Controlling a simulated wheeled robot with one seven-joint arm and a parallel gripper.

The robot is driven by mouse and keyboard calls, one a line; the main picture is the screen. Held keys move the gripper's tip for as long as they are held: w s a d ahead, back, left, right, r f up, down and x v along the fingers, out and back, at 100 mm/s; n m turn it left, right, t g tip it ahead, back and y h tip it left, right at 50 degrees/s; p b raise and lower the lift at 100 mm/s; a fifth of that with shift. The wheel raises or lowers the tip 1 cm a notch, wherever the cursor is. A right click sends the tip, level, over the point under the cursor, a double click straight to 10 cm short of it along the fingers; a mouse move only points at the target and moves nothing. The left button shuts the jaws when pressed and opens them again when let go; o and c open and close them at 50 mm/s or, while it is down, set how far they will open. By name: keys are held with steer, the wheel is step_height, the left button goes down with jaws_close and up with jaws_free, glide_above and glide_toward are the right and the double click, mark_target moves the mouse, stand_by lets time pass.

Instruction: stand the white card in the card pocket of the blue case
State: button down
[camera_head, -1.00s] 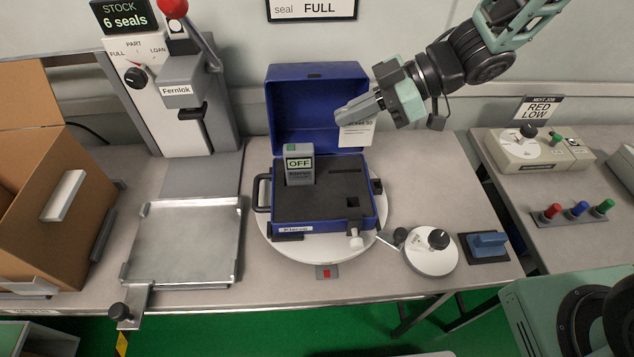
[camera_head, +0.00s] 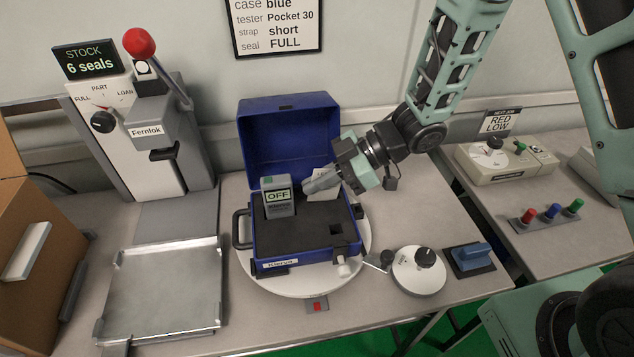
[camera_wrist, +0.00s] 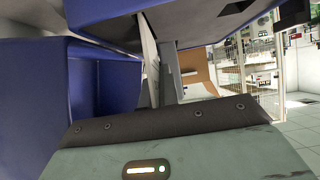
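The blue case (camera_head: 306,247) stands open on a round white turntable, its lid (camera_head: 285,140) raised at the back. My gripper (camera_head: 306,187) is low over the case's right rear, in front of the lid. It appears shut on the white card (camera_head: 322,178), which shows partly behind the fingers. In the wrist view a pale upright panel, apparently the card (camera_wrist: 148,62), stands at the fingers, close to the dark foam (camera_wrist: 195,22). The card pocket is hidden by gripper and card in the head view; I cannot tell whether the card's lower edge is inside it.
A grey tester (camera_head: 278,197) reading OFF sits in the foam's left rear, close to my fingertips. A metal tray (camera_head: 160,290) and a press (camera_head: 165,130) stand left.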

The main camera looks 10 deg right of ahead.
steer(key=c, duration=1.7)
jaws_free()
steer(key=shift+s+f, duration=0.15)
steer(key=shift+f, duration=0.25)
steer(key=shift+c, duration=0.2)
steer(key=shift+o, duration=0.2)
steer(key=shift+a+r, duration=0.1)
steer(key=shift+r, duration=0.1)
